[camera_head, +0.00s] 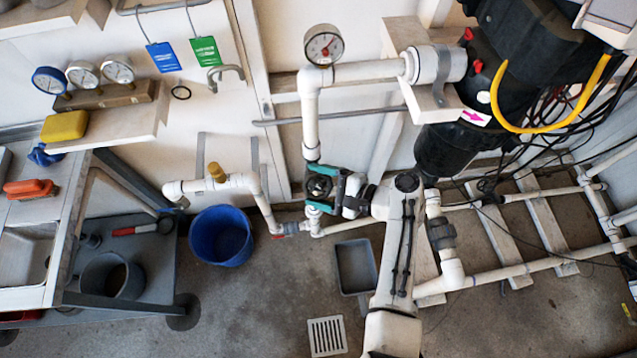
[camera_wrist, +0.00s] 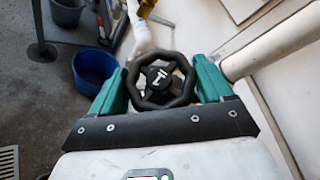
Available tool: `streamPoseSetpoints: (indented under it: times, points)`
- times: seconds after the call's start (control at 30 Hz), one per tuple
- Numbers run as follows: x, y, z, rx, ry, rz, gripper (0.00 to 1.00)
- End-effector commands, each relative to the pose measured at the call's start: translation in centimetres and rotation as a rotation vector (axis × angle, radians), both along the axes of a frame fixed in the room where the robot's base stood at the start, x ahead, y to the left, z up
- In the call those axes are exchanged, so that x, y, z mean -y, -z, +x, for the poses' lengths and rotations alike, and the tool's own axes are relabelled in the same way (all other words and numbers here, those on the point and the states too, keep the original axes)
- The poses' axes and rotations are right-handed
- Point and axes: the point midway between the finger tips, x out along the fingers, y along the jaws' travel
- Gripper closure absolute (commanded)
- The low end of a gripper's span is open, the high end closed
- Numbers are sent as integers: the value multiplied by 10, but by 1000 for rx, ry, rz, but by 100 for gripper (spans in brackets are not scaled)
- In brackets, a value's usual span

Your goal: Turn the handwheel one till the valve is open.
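Handwheel one is a black eight-sided wheel with a white 1 on its hub (camera_wrist: 160,78). In the head view the handwheel (camera_head: 319,186) is small and dark, on the white pipework below the gauge. My gripper (camera_wrist: 160,70) has its teal fingers on opposite sides of the rim, with the wheel between them. Both fingers look very close to the rim; I cannot tell whether they touch it. In the head view my gripper (camera_head: 320,188) is at the wheel and partly covers it. The valve body is mostly hidden behind the wheel.
A white pipe with a pressure gauge (camera_head: 323,46) rises above the wheel. A blue bucket (camera_head: 221,236) stands to its left on the floor. A grey tray (camera_head: 356,267) lies below. Pipes and a black reactor housing (camera_head: 455,150) crowd the right side.

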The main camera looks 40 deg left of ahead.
Motion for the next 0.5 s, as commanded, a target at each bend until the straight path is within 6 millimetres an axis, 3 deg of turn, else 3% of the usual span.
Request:
streamPoseSetpoints:
  times: [0.1,0.5]
  points:
    - [0,0,0,0,0,0,51]
    - [0,0,1,53,-69,-44,51]
